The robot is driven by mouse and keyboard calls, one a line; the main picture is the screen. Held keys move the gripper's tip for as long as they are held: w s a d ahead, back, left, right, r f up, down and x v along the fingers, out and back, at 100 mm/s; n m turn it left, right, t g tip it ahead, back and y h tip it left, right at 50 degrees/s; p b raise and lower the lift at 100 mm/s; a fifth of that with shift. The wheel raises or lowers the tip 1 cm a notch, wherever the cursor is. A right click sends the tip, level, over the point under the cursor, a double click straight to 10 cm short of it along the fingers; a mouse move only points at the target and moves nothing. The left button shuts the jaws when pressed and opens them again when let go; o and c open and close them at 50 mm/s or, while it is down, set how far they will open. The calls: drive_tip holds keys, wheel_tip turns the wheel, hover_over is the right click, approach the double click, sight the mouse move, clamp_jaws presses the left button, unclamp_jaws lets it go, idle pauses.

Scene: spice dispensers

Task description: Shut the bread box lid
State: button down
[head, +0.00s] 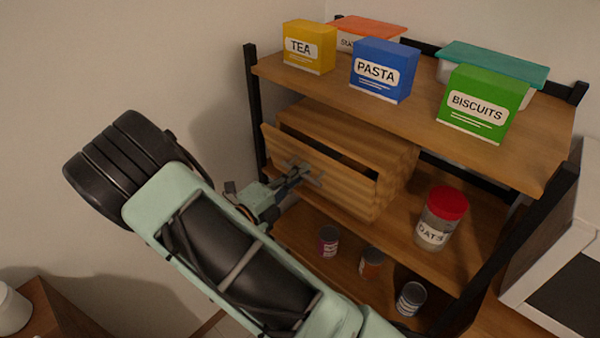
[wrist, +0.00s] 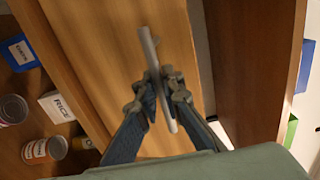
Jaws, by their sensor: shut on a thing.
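The bread box (head: 345,125) is a ribbed wooden box on the middle shelf of the rack. Its lid (head: 345,172) is the front panel, which leans outward, leaving a dark gap along its top edge; the lid is partly open. In the wrist view the lid (wrist: 95,50) is a broad light-wood surface. My gripper (head: 300,178) is at the front of the lid, with its fingers (wrist: 160,90) shut around the grey bar handle (wrist: 150,50).
The top shelf (head: 420,112) is above the box and holds boxes of tea (head: 308,62), pasta (head: 384,85) and biscuits (head: 476,122), with tubs behind. A red-lidded jar (head: 434,232) stands right of the box. Several cans, including one (head: 328,242), sit on the shelf below.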

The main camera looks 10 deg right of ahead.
sight(310, 162)
drive_tip(key=shift+w+d+r+p, duration=0.2)
drive_tip(key=shift+r+p, duration=0.3)
drive_tip(key=shift+p, duration=0.4)
drive_tip(key=shift+w+d+r+g+y+p, duration=0.25)
drive_tip(key=shift+d+y+p, duration=0.2)
drive_tip(key=shift+p, duration=0.6)
drive_tip(key=shift+p+x, duration=0.65)
drive_tip(key=shift+x, duration=0.3)
drive_tip(key=c, duration=2.1)
unclamp_jaws()
